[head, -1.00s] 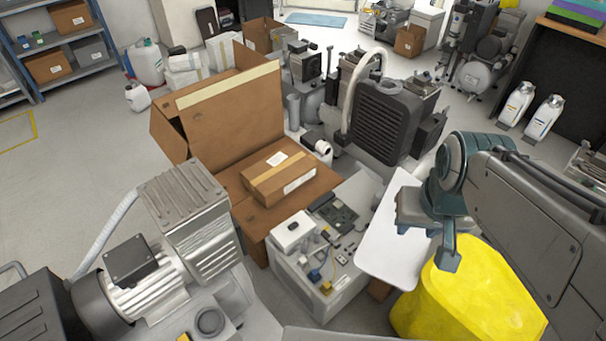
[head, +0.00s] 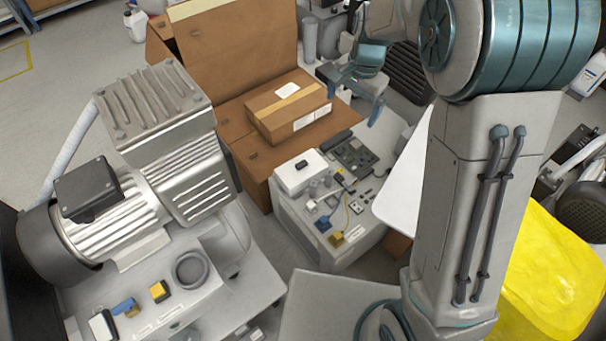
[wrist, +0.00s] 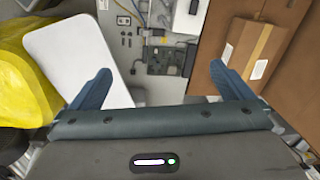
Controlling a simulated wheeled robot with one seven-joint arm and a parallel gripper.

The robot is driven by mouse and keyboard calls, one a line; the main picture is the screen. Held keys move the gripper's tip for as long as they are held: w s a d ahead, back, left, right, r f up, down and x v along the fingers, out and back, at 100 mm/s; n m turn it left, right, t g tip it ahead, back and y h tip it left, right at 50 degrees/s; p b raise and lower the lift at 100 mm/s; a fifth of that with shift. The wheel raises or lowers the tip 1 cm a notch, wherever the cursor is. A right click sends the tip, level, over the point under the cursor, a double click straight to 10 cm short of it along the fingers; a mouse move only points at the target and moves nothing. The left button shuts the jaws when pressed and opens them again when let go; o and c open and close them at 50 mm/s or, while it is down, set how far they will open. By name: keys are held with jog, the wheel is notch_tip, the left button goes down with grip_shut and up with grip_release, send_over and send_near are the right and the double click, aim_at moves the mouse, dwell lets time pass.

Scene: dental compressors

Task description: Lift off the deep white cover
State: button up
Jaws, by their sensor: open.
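A large, plain white panel (head: 408,192) stands tilted at the right side of an open grey cabinet (head: 350,240), partly hidden by my arm. In the wrist view the panel (wrist: 78,58) is at the left, outside my left finger. A smaller white box-shaped cover (head: 300,178) sits on the cabinet's left part; its edge shows at the top of the wrist view (wrist: 190,15). I cannot tell for sure which is the deep white cover.
A taped cardboard box (head: 288,105) lies on a larger open carton (head: 240,50) beside the cabinet. A compressor (head: 130,190) stands at the left. A yellow draped thing (head: 550,270) is at the right. Clear floor shows at the upper left.

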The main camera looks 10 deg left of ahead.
aim_at(302, 169)
jog(key=w+a+f+m+b, duration=0.1)
jog(key=a+f+b, duration=0.3)
jog(key=f, duration=0.7)
jog(key=w+a+f+b, duration=0.3)
jog(key=a+f+b, duration=0.1)
jog(key=f, duration=0.7)
jog(key=w+a+f+m+h+b, duration=0.1)
jog(key=a+f+b, duration=0.2)
jog(key=f, duration=0.8)
jog(key=shift+w+a+f+m+g+b, duration=0.15)
jog(key=shift+w+a+b, duration=0.05)
jog(key=shift+a, duration=0.35)
jog(key=shift+w+a+f+m+g+b, duration=0.1)
jog(key=shift+w+a+m+g+b, duration=0.1)
jog(key=shift+a, duration=0.3)
notch_tip(302, 169, down, 5)
jog(key=b, duration=0.2)
jog(key=shift+a+b, duration=0.1)
jog(key=shift+b, duration=0.25)
jog(key=c, duration=0.8)
